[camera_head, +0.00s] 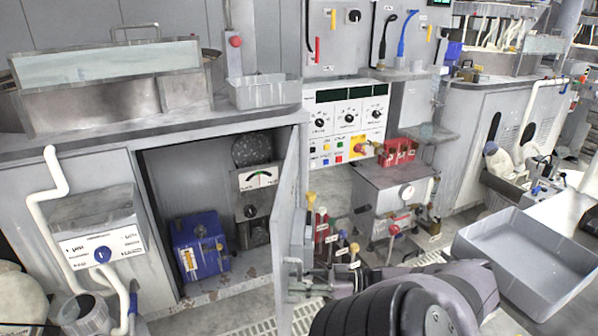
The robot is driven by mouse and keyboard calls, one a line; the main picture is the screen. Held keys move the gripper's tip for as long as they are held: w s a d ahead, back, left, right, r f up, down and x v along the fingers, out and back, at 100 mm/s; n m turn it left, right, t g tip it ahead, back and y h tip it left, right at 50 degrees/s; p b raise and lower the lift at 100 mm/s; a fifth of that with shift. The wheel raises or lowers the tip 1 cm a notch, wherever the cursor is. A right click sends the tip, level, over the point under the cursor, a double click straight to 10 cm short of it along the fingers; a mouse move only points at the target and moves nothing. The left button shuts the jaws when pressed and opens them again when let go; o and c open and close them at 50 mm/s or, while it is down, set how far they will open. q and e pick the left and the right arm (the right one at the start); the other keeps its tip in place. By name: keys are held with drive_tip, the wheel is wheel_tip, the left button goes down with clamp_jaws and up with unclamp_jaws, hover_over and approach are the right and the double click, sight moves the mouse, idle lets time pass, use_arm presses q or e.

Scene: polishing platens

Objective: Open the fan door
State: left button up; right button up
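The fan door (293,190) is a grey metal cabinet door hinged on the right side of its opening. It stands swung outward, seen at a steep angle, and the cabinet interior shows. A pale bar handle (291,264) sits low near its free edge. My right gripper (318,283) is at the handle, just right of the door's lower edge. Its fingers are small and partly hidden by the dark arm, so whether they grip the handle cannot be told. My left gripper is not in view.
Inside the cabinet are a blue box (202,249), a gauge unit (256,181) and a dark round fan grille (252,149). Colored-handled levers (322,227) and a grey machine (392,198) stand right of the door. A grey tray (525,258) is at lower right.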

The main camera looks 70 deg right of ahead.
sight(283, 255)
wheel_tip(283, 255, up, 10)
drive_tip(key=shift+f, duration=0.2)
drive_tip(key=shift+c, duration=0.2)
